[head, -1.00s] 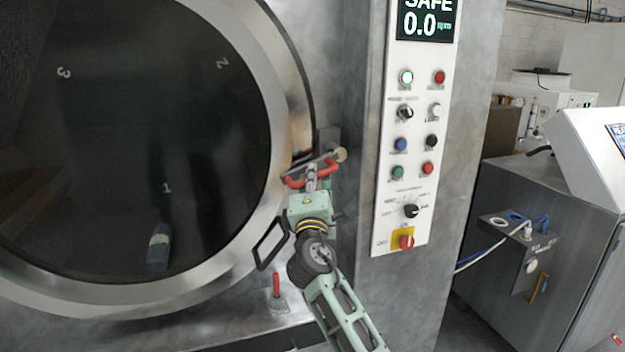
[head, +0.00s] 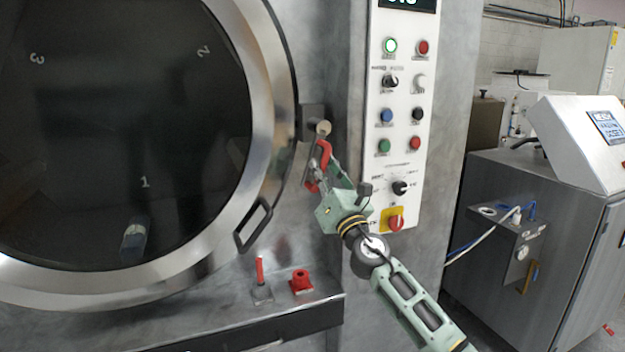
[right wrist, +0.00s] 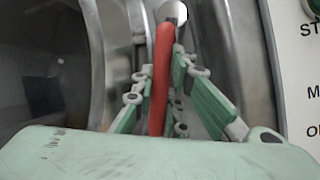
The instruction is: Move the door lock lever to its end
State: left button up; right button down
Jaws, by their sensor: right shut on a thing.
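The door lock lever (head: 320,155) is a bar with a red grip, on a pivot with a round metal knob (head: 323,127) just right of the door ring. It hangs down from the pivot, tilted slightly left. In the right wrist view the red grip (right wrist: 162,70) stands nearly upright between the green fingers. My right gripper (head: 322,178) is shut on the red grip; its fingers partly hide the lower end. The round door (head: 130,130) is closed, with a dark window and an open loop handle (head: 254,226). My left gripper is not in view.
The control panel (head: 402,120), with several buttons and knobs, is close to the right of the gripper. A red-tipped switch (head: 261,275) and a red knob (head: 301,281) stand on the ledge below. A steel cabinet (head: 540,230) stands at the right.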

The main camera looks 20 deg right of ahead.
jog(key=d+n+y+b, duration=0.1)
jog(key=n, duration=0.1)
jog(key=d+f+n+y+b, duration=0.1)
jog(key=n, duration=0.1)
jog(key=shift+w+d+g+b, duration=0.1)
jog(key=shift+g+b, duration=0.2)
jog(key=shift+g, duration=0.1)
jog(key=shift+d+r+n+y+b, duration=0.15)
jog(key=shift+d+n+y+b, duration=0.25)
jog(key=shift+n+y, duration=0.45)
jog(key=shift+n, duration=0.35)
jog(key=c, duration=1.7)
grip_release()
jog(key=shift+r, duration=0.1)
jog(key=shift+c, duration=0.2)
jog(key=v, duration=1.2)
jog(key=shift+r, duration=0.2)
jog(key=shift+d+f, duration=0.1)
